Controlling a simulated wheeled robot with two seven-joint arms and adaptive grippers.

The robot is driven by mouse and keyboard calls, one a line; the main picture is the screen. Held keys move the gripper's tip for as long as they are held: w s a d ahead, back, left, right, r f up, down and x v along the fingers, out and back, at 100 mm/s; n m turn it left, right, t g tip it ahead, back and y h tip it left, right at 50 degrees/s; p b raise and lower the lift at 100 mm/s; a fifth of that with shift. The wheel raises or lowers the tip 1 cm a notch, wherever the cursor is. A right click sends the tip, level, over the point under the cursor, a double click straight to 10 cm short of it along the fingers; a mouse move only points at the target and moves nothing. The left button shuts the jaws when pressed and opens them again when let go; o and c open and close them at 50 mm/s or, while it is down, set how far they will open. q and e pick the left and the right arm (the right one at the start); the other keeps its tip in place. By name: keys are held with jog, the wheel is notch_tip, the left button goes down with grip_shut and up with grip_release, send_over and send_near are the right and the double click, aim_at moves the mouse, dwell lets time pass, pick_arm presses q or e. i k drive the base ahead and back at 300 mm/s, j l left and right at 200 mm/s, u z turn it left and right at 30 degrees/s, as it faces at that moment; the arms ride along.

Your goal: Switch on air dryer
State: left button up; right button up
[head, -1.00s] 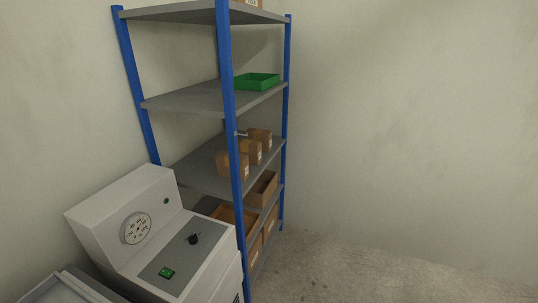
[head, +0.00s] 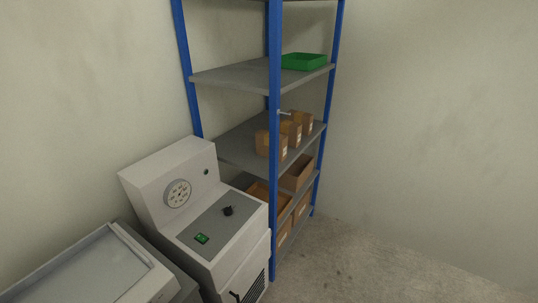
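A light grey machine (head: 236,262), which looks like the air dryer, stands at the lower left of the head view against the wall. Its raised back panel carries a round dial (head: 178,194) and a small dark green button or lamp (head: 206,171). Its sloped darker panel (head: 208,222) carries a black knob (head: 228,211) and a green rocker switch (head: 202,239). I cannot tell whether the switch is on. A dark handle (head: 236,296) shows low on its front. Neither gripper is in view.
A blue-and-grey shelf rack (head: 274,200) stands right behind the machine, holding cardboard boxes (head: 271,145) and a green tray (head: 304,62). Another grey unit (head: 68,274) with a recessed top stands to the left. The concrete floor (head: 390,265) at the right is clear.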

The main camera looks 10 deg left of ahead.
aim_at(203, 238)
jog(key=u, duration=1.15)
